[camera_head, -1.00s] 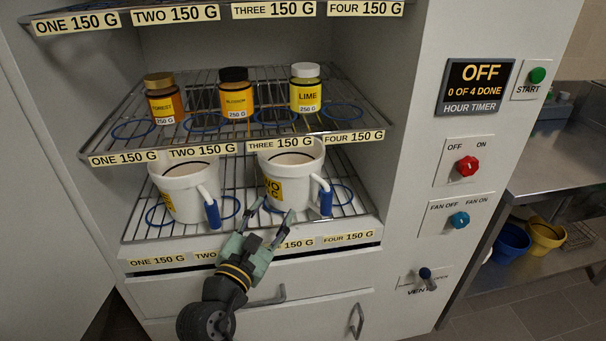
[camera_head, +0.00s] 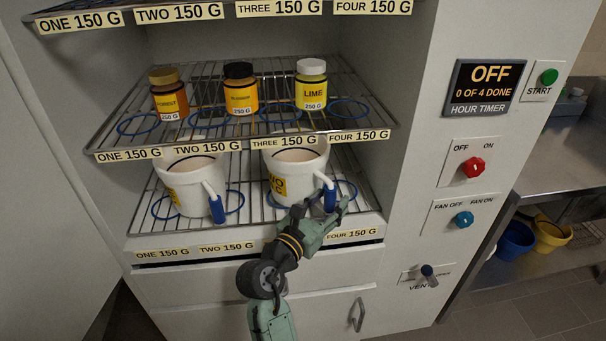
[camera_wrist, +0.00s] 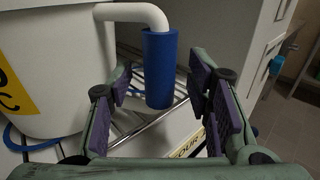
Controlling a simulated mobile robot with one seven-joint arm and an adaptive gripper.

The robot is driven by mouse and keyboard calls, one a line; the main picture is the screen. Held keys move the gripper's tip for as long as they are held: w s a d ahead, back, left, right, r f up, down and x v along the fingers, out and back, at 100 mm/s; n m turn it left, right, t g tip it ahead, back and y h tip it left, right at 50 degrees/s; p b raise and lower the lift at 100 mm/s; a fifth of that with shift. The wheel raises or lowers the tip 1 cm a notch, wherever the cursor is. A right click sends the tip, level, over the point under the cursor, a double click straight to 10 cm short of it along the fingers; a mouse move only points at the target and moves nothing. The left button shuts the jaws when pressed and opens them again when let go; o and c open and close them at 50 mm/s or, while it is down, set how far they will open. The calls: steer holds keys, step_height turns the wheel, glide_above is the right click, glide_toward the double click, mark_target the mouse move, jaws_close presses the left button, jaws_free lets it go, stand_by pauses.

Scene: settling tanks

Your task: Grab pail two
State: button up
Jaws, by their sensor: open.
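Pail two (camera_head: 297,167) is a white pail with a yellow label, partly readable, on the right of the lower wire shelf. Its white side handle carries a blue grip (camera_head: 330,196) that hangs down towards the front right. My gripper (camera_head: 326,209) is open just in front of and below this grip. In the wrist view the blue grip (camera_wrist: 160,68) appears between my two fingers, with room on both sides. No finger clearly touches it. The pail's wall (camera_wrist: 50,60) stands to the left there. A similar white pail (camera_head: 190,183) with a blue grip stands on the left.
Three jars, including a lime one (camera_head: 311,85), stand on the upper wire shelf (camera_head: 350,125) above the pails. The cabinet's right wall and a panel with a red knob (camera_head: 473,167) lie to the right. Drawers with a handle (camera_head: 357,315) are below.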

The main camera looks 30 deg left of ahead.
steer(key=shift+w+d+f, duration=0.1)
steer(key=shift+w, duration=0.5)
steer(key=shift+c, duration=0.5)
jaws_close()
